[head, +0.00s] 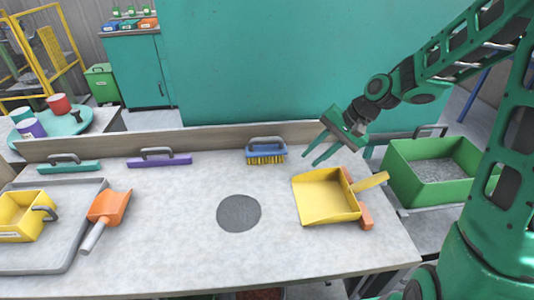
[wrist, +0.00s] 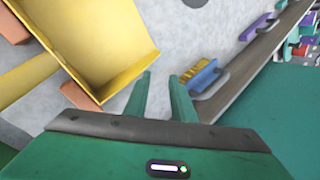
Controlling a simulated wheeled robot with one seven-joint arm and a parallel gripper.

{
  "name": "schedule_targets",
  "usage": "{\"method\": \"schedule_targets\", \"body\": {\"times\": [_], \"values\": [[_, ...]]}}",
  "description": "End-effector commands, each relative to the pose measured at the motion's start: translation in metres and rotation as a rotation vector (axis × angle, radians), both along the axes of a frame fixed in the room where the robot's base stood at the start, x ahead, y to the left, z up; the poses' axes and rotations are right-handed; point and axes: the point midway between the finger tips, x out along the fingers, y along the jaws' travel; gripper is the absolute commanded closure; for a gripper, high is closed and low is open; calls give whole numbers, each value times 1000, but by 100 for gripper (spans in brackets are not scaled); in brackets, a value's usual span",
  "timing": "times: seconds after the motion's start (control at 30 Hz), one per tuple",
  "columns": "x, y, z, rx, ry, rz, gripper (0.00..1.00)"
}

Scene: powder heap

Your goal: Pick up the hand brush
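The hand brush (head: 266,152) has a blue body, yellow bristles and a grey handle. It lies at the back of the table against the low back board, bristles toward the front. It also shows in the wrist view (wrist: 201,75), right of the fingertips. My gripper (head: 310,160) is open and empty, above the table to the right of the brush and apart from it. In the wrist view its two fingers (wrist: 161,76) stand apart with nothing between them.
A yellow dustpan (head: 322,197) lies below my gripper, in front and slightly right. A dark grey powder patch (head: 239,213) is mid-table. Purple (head: 160,161) and green (head: 68,167) handled tools lie along the back board (head: 210,139). A green bin (head: 405,187) stands at right.

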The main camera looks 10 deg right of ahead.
Motion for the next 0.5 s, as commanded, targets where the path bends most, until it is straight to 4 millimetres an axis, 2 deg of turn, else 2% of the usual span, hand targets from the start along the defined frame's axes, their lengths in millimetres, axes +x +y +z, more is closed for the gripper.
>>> {"method": "schedule_targets", "body": {"times": [0.03,0.2,0.33,0.5], "values": [[8,5,-6,58,28,-30,77],[38,25,-10,291,125,-143,77],[59,34,-4,476,204,-227,77],[78,35,7,661,284,-300,77]]}}
